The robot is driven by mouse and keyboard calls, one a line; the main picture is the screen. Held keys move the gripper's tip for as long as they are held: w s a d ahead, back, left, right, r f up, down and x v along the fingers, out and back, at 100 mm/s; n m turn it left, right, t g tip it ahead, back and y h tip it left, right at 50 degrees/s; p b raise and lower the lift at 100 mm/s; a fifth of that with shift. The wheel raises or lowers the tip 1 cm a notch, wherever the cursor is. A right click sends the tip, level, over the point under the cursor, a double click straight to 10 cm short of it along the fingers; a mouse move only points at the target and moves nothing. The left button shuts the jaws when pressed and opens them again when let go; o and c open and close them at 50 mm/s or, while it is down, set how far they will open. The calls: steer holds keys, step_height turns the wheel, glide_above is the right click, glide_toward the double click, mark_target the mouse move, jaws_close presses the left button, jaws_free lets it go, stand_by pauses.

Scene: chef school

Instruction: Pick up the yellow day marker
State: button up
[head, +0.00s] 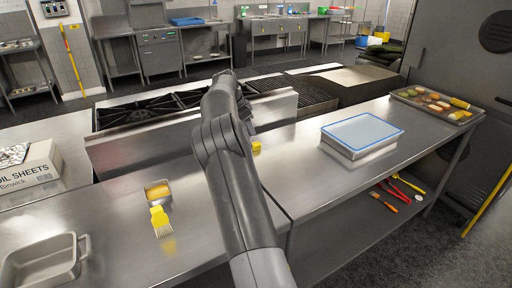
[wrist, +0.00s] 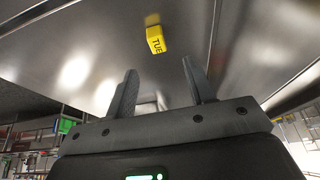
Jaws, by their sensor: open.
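The yellow day marker (wrist: 156,39) is a small block with "TUE" in black letters on it. In the wrist view it lies on the steel counter, ahead of my gripper (wrist: 159,76) and near the middle. My gripper is open, its two dark fingers apart with nothing between them. The marker is apart from the fingertips. In the head view a small yellow piece that looks like the marker (head: 257,147) shows just right of my arm, partly hidden by it. My arm hides the gripper there.
A blue-rimmed container (head: 360,133) stands to the right, with a food tray (head: 436,103) beyond. A stove (head: 150,112) lies behind the counter. The counter right of my arm is mostly clear.

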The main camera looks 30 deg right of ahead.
mark_target(255, 143)
steer(key=x, duration=0.9)
steer(key=shift+s+a, duration=0.15)
steer(key=shift+s, duration=0.05)
steer(key=shift+c, duration=0.2)
steer(key=c, duration=1)
steer(key=shift+r, duration=0.1)
